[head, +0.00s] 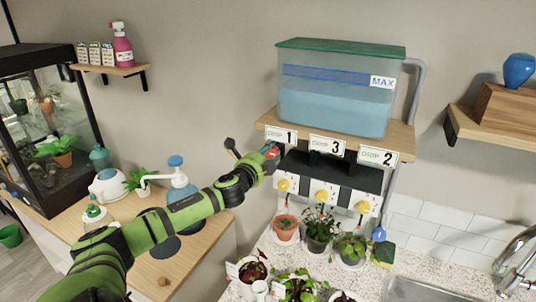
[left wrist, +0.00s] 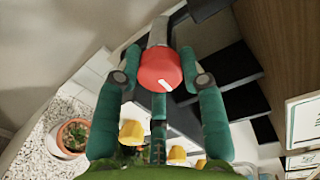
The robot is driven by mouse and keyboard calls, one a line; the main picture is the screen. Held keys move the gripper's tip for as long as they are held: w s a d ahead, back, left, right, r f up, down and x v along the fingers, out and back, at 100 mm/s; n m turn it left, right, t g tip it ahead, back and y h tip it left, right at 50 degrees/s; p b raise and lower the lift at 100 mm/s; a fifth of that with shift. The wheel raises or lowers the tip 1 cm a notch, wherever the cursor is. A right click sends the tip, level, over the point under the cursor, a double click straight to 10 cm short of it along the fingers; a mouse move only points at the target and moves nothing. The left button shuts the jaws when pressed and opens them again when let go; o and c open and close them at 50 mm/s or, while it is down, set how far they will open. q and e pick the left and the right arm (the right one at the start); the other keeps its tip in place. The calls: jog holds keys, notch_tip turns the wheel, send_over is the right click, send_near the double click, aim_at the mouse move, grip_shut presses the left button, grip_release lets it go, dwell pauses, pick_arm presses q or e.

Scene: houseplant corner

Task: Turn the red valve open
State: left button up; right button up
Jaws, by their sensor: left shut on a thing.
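The red valve (left wrist: 160,68) is a round red knob with a short white mark, on a grey stem, in the left wrist view. My left gripper (left wrist: 160,54) has its two teal fingers on either side of the knob and is shut on it. In the head view my left gripper (head: 271,152) is at the left end of the shelf, just below the DRIP 1 sign (head: 281,135). There only a little red shows at its fingers. How far the valve is turned I cannot tell. My right gripper is not in view.
A water tank (head: 335,100) with a green lid stands on the wooden shelf (head: 402,136). Signs 3 (head: 327,146) and 2 (head: 378,157) hang beside sign 1. Yellow knobs (head: 322,196) sit below, above several potted plants (head: 285,228). A blue-capped bottle (head: 180,188) stands left.

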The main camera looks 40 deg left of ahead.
pick_arm(q)
jog(key=shift+d, duration=0.1)
jog(key=o, duration=1.1)
jog(key=shift+w+d, duration=0.1)
jog(key=shift+s+d+f, duration=0.1)
jog(key=shift+s, duration=0.75)
jog(key=shift+r+v, duration=0.2)
jog(key=shift+v, duration=5.05)
jog(key=shift+w+d+f, duration=0.1)
